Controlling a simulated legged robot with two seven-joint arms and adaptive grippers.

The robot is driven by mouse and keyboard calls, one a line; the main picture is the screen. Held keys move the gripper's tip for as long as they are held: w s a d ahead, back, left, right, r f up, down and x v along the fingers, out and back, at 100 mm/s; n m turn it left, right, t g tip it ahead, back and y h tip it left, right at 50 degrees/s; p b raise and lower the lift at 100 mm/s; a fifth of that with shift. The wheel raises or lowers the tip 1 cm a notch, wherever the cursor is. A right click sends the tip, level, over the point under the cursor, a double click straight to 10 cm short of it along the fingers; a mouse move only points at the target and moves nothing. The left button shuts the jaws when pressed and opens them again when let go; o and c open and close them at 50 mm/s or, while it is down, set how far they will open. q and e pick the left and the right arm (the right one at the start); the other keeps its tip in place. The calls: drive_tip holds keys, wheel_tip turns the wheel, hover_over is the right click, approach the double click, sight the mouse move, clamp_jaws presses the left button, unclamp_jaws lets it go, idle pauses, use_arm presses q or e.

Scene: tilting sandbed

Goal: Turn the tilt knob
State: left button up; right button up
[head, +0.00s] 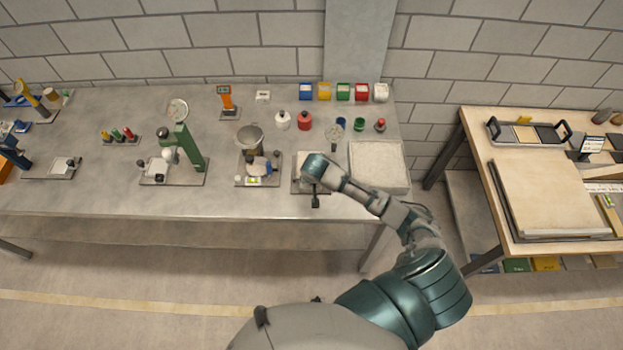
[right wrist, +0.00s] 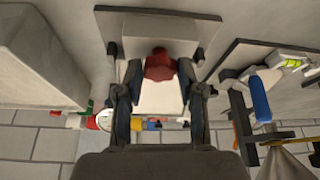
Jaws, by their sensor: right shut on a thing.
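The tilt knob, a dark red knob (right wrist: 160,64), shows in the right wrist view on a pale block of a small apparatus with a grey base plate (right wrist: 108,32). My right gripper (right wrist: 160,72) has one finger on each side of the red knob and is shut on it. In the head view the right gripper (head: 314,168) is over the apparatus's base plate (head: 301,187) at the table's front edge and hides the knob. My left gripper is not in view.
A pale sand-filled tray (head: 378,160) stands close to the right of the gripper. A plate with a metal cup (head: 250,138) and a blue-handled part stands to the left. Coloured bins (head: 343,92) line the back. Bare table (head: 100,195) lies at the front left.

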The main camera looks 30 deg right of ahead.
drive_tip(key=shift+s+a+f+m+g+h, duration=0.1)
drive_tip(key=shift+f+m+g+h, duration=0.1)
drive_tip(key=shift+m, duration=0.35)
drive_tip(key=shift+a+f+m+g+h, duration=0.1)
drive_tip(key=shift+m+h, duration=0.1)
drive_tip(key=shift+m, duration=0.35)
drive_tip(key=o, duration=1.1)
drive_tip(key=shift+d, duration=0.1)
drive_tip(key=shift+o, duration=0.2)
drive_tip(key=shift+r, duration=0.1)
